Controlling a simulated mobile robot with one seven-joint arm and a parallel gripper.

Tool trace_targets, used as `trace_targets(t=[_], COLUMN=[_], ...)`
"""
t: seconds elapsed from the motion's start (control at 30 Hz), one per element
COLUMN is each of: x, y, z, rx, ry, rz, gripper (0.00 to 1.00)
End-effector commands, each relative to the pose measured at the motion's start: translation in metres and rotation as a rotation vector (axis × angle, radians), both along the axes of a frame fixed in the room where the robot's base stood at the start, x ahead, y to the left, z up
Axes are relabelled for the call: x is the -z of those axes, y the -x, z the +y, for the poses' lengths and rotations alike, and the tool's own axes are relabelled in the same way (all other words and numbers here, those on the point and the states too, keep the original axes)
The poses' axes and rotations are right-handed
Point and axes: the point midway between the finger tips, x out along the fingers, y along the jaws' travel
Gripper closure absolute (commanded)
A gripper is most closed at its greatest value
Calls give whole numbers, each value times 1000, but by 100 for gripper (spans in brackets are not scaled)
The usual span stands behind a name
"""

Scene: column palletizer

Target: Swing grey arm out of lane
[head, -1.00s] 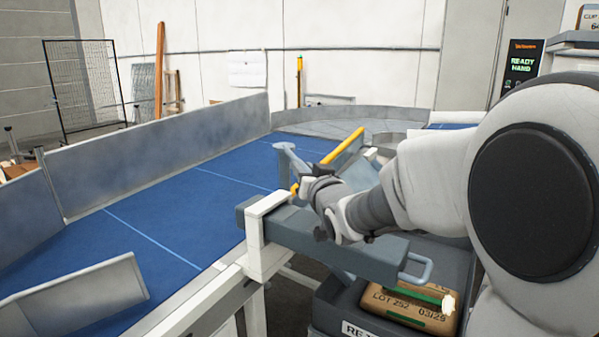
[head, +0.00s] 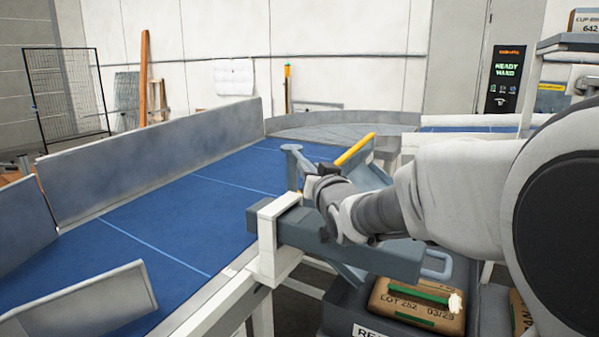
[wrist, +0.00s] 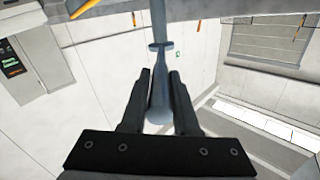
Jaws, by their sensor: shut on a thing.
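The grey arm (head: 364,158) with a yellow top edge (head: 355,149) is at the lane's right side, in the middle of the head view, partly hidden behind my gripper. A light grey post-like handle (head: 293,170) with a wider top stands beside my gripper (head: 316,184). In the wrist view my gripper (wrist: 159,100) has its two black fingers on either side of a grey rod handle (wrist: 158,75) with a collar and rounded end. It is shut on this handle. The blue lane (head: 190,205) runs to the left of it.
A grey beam (head: 385,258) on a white bracket (head: 268,240) lies below my wrist, with a loop handle (head: 440,266) at its right end. A brown sack (head: 415,305) lies in a dark bin below. Grey walls (head: 160,165) border the lane. A panel (head: 506,75) reads READY HAND.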

Motion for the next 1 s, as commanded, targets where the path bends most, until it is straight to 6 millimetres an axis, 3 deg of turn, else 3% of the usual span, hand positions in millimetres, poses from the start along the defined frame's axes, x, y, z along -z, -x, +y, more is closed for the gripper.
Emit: trace_targets(t=[0.37,0.4,0.53,0.83,1.0], x=[-5,-5,-4,-1,-1], y=[0,0,0,1,13], z=[3,3,3,2,0], rx=[-4,-4,-4,-3,-3], ry=[-3,-3,-2,0,1], rz=[-11,-11,-8,-3,-3], gripper=[100,64,43,43,43])
